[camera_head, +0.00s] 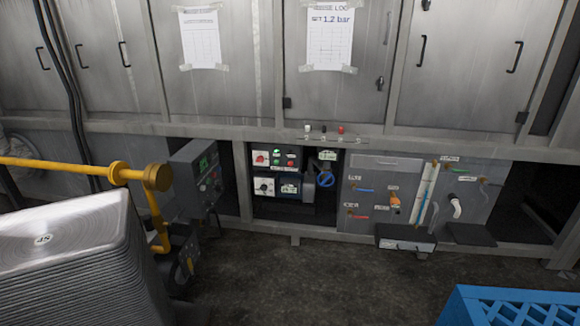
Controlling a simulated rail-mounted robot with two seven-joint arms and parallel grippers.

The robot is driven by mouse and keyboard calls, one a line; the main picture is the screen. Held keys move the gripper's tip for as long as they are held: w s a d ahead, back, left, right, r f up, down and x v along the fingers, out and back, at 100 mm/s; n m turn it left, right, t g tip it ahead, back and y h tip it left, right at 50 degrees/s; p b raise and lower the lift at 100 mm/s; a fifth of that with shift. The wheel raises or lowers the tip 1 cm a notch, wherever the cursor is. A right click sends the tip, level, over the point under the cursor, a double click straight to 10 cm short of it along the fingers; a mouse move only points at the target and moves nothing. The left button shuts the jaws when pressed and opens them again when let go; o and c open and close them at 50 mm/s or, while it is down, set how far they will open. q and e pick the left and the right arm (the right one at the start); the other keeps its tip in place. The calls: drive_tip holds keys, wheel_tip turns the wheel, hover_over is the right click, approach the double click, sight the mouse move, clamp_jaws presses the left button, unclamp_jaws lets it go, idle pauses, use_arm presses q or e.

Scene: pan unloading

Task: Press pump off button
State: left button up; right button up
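A control panel (275,172) sits in a recess under the grey cabinets, near the middle of the view. It carries a red rotary switch (260,158), small red and green buttons (290,163) and a dark knob on a white plate (264,187). The labels are too small to read, so I cannot tell which one is the pump off button. A blue round handle (325,179) is just right of the panel. Neither of my grippers shows in this view.
A grey control box (197,180) stands left of the panel. A stack of metal pans (75,255) and a yellow pipe (70,167) fill the left. A blue crate (510,308) is at bottom right. The middle floor (310,285) is clear.

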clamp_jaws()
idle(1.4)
